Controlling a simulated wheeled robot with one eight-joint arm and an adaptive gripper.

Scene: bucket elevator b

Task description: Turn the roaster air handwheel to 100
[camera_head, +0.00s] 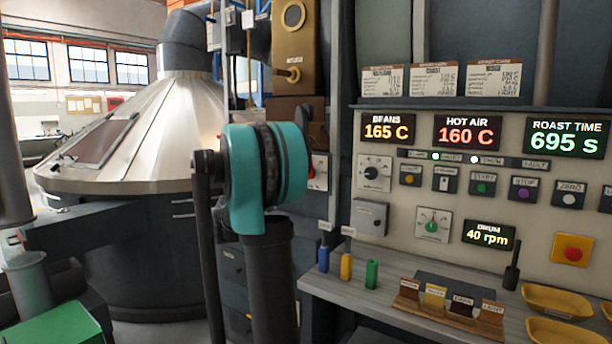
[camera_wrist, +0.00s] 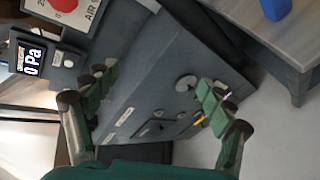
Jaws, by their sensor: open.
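I cannot make out the roaster air handwheel for certain in either view. In the wrist view, a dark grey cabinet (camera_wrist: 165,65) lies tilted beyond my gripper (camera_wrist: 158,90). The green fingers stand wide apart with nothing between them. A round grey fitting (camera_wrist: 185,83) shows on the cabinet face near the right finger. A pressure display (camera_wrist: 31,60) ending in "0 Pa" is at the upper left. Above it, a panel with a red part and partly cut lettering "AIR" (camera_wrist: 94,10) shows. In the head view, my teal and black arm hides the area behind it, and my gripper is not clearly visible.
A control panel (camera_head: 400,205) with displays and knobs stands at the right. A metal cone roaster hood (camera_head: 165,130) is at the left.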

